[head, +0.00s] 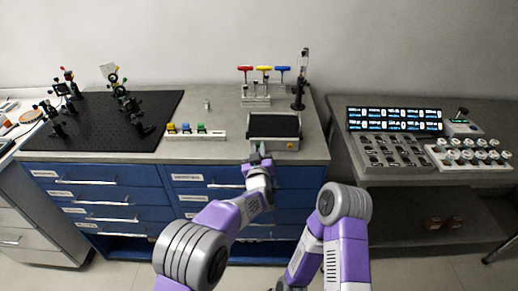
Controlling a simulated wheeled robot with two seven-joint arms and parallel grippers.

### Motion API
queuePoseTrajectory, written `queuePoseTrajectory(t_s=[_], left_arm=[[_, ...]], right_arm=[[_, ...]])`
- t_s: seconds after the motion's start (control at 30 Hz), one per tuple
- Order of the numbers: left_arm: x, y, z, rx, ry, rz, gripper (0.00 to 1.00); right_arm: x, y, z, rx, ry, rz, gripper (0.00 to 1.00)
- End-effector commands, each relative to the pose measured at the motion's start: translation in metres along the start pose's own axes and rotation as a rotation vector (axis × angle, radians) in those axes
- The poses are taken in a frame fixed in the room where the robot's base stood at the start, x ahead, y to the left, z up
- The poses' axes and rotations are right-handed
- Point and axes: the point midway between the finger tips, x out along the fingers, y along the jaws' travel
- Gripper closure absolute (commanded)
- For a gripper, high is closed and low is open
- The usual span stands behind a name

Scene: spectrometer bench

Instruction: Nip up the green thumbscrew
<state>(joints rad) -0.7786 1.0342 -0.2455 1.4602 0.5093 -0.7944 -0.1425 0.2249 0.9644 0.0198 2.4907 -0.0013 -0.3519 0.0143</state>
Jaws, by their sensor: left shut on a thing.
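My left gripper (257,158) is at the bench's front edge, just in front of the grey box with a dark top, far to the right of the green part. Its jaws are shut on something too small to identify. My right arm is folded at the lower right, and its gripper is not in view.
Other mounts stand on the breadboard (150,135). A white strip with coloured blocks (195,134), the grey box (274,144), a rack of red, yellow and blue T-handles (256,97) and a black stand (299,100) are nearby. Bare bench lies behind the strip.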

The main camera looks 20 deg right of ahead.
Motion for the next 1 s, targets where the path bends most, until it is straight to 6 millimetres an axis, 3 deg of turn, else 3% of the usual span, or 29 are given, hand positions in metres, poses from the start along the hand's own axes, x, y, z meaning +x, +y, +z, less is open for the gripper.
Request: queuePoseTrajectory(t_s=[0.6, 0.63, 0.7, 1.0], left_arm=[[-0.0002, 0.0002, 0.0007, 0.045, -0.001, 0.0, 1.0], [-0.0002, 0.0002, 0.0007, 0.045, -0.001, 0.0, 0.81], [-0.0002, 0.0002, 0.0007, 0.045, -0.001, 0.0, 0.72], [-0.001, 0.0002, 0.0003, 0.044, -0.001, 0.0, 0.72]], right_arm=[[-0.0017, -0.0006, 0.0001, 0.0, 0.0, 0.0, 0.56], [-0.0017, -0.0006, 0.0001, 0.0, 0.0, 0.0, 0.56], [-0.0017, -0.0007, 0.0001, 0.0, 0.0, 0.0, 0.56], [-0.0018, -0.0007, 0.0001, 0.0, 0.0, 0.0, 0.56]])
